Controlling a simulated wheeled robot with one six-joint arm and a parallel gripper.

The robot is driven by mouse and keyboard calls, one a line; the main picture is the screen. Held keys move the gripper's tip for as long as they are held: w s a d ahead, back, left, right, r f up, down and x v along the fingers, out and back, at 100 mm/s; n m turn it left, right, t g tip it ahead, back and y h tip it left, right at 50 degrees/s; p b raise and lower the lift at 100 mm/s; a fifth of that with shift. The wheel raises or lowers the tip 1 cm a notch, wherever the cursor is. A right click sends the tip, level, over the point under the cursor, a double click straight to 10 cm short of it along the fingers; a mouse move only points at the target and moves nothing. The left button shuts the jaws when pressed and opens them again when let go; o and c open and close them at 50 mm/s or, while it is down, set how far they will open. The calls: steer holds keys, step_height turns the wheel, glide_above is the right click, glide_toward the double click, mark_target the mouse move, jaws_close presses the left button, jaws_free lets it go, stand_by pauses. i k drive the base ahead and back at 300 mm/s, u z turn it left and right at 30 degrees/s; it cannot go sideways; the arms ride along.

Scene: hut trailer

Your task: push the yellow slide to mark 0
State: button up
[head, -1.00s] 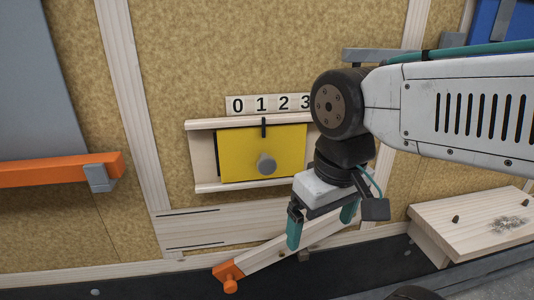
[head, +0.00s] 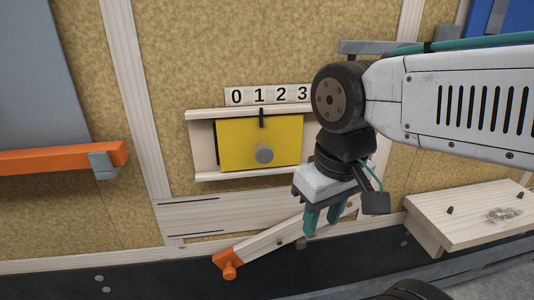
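The yellow slide (head: 240,140) sits in a pale wooden frame (head: 204,152) on the wall, with a grey round knob (head: 264,154) on its face. Its black pointer (head: 262,117) stands under mark 1. The number strip (head: 270,95) shows 0, 1, 2 and 3 from left to right, and mark 0 (head: 236,96) is left of the pointer. My gripper (head: 321,226) points down, to the right of and below the slide, apart from it. Its teal fingers are close together with nothing seen between them. My arm covers the right end of the frame.
A slanted wooden bar with an orange end (head: 230,263) lies below the slide, behind my gripper. A wooden shelf (head: 470,215) is at the right. An orange bar (head: 50,160) crosses a grey panel at the left. The wall left of the knob is clear.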

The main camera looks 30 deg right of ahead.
mark_target(261, 141)
steer(key=z, duration=0.2)
steer(key=k, duration=0.9)
steer(key=z, duration=0.35)
